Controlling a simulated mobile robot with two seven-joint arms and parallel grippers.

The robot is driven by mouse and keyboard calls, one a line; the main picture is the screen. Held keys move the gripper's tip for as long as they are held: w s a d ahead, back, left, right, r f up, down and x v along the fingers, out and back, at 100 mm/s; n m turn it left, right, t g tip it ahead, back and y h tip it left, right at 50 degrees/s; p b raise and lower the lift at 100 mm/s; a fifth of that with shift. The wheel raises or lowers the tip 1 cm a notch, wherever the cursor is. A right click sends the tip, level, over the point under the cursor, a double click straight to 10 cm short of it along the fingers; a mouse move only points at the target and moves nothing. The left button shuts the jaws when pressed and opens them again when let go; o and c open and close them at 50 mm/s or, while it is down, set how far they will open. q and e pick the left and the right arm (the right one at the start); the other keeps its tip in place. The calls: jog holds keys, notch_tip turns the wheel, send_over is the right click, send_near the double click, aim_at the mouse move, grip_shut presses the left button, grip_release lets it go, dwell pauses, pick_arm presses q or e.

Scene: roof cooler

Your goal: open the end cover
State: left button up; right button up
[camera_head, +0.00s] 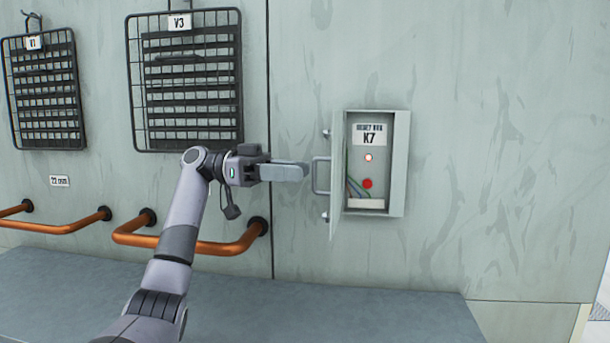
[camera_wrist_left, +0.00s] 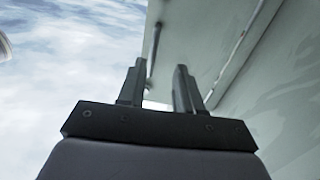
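The cover (camera_head: 337,185) is a pale panel on the left side of a grey wall box (camera_head: 399,165) labelled K7. It stands swung out from the box, seen nearly edge-on, so the inside shows. A grey U-shaped handle (camera_head: 314,180) sticks out from the cover's left face. My left gripper (camera_head: 305,172) points right, its tips close beside the handle. In the left wrist view the two fingers (camera_wrist_left: 160,82) are apart, with a thin dark bar beyond them and a pale panel (camera_wrist_left: 235,45) to the right. Contact with the handle cannot be told. My right gripper is out of view.
Inside the box are a white light (camera_head: 368,157), a red button (camera_head: 367,183) and wires. Black-framed grilles (camera_head: 187,85) hang at the upper left. The wall right of the box is clear.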

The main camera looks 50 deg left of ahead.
pick_arm(q)
jog(key=v, duration=0.4)
dwell(0.7)
